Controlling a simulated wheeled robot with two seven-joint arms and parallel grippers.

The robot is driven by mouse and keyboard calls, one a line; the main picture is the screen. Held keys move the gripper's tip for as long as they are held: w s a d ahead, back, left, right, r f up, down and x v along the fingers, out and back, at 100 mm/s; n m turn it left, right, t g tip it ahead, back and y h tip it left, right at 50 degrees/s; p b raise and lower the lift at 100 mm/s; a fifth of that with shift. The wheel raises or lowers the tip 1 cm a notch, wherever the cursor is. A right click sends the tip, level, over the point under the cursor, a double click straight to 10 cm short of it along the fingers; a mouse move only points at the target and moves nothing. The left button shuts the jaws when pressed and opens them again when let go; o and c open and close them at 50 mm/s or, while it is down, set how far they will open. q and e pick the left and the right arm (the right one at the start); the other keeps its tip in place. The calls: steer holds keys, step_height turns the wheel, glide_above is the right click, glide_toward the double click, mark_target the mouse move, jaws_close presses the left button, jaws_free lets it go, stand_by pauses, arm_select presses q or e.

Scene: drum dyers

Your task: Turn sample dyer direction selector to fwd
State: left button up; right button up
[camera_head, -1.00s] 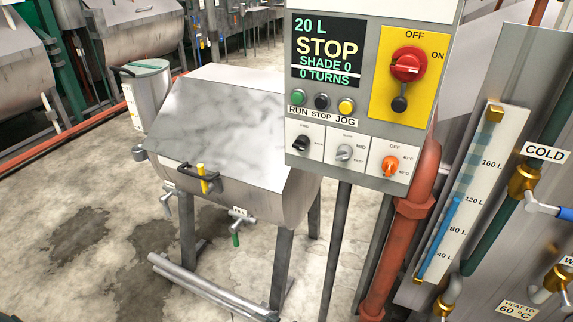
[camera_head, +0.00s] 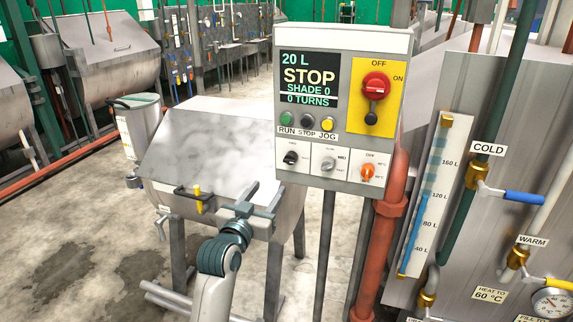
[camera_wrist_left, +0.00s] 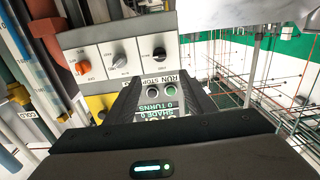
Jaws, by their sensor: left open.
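The sample dyer's control panel (camera_head: 330,180) carries a black selector knob (camera_head: 290,158) at its lower left, which I take for the direction selector. Its small labels are too blurred to read. Its pointer looks tilted. In the left wrist view the panel appears inverted, with the black knob (camera_wrist_left: 159,54) just beyond the fingers. My left gripper (camera_head: 264,197) is open and empty, below and left of the black knob, in front of the dyer drum and apart from the knob. My right gripper is not in view.
A grey selector (camera_head: 328,163) and an orange selector (camera_head: 368,172) sit right of the black one. Push buttons (camera_head: 307,121) and the red main switch (camera_head: 376,86) are above. Pipes and a level gauge (camera_head: 427,195) stand right.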

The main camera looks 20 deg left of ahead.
arm_select(q)
steer(key=p, duration=0.5)
glide_toward(288, 161)
steer(key=w, duration=0.9)
steer(key=shift+w+d, duration=0.2)
steer(key=shift+w, duration=0.1)
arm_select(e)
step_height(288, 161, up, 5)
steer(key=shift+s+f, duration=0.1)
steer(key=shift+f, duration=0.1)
arm_select(q)
steer(key=c, duration=1.1)
